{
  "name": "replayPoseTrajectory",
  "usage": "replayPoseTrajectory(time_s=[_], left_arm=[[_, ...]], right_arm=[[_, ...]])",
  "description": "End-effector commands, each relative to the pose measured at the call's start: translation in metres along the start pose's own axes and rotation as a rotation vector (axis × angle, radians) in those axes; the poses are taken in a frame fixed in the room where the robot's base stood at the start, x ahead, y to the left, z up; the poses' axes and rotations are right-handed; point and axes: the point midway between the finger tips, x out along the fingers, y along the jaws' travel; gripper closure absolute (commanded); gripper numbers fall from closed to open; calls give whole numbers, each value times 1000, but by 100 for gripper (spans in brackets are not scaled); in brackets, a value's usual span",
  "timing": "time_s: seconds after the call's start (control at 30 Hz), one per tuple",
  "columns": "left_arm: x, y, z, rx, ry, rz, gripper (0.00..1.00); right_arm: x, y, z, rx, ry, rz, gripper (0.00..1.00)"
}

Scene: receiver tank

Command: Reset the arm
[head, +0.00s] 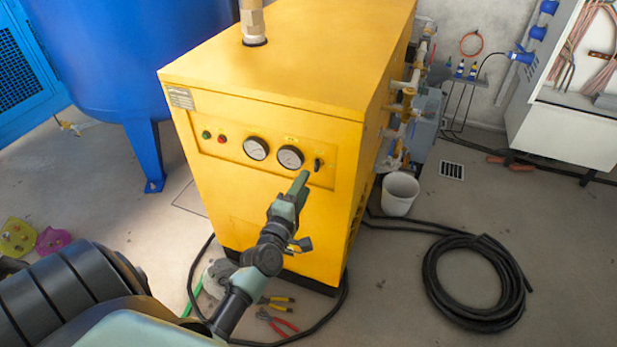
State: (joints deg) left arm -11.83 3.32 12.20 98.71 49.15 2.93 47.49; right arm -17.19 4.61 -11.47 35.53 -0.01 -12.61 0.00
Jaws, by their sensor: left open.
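My left arm reaches up from the bottom left. Its gripper (300,184) is in front of the yellow cabinet's (265,205) front panel, seen mostly from behind. The jaws are open and I see nothing held in them. The fingertips appear just below and left of a small black switch (318,163). I cannot tell whether they touch the panel. Two round gauges (273,154) sit left of the switch, with a red (222,139) and a green button (206,134) further left. My right gripper is out of view.
A blue tank (140,50) stands at the left. Pliers (278,322) lie on the floor by the cabinet's base. A white bucket (400,192) and a coiled black hose (432,275) are at the right. A white cabinet (565,125) stands at the far right.

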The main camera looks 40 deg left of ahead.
Motion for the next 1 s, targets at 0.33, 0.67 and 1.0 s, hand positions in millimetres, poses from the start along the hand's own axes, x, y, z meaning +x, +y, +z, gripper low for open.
replayPoseTrajectory(time_s=[0.33,0.67,1.0], left_arm=[[-14,0,0,-1,0,1,54],[-14,0,0,-1,0,1,54],[-39,-118,30,277,-111,-232,54]], right_arm=[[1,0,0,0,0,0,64],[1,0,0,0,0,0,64],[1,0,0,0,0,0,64]])
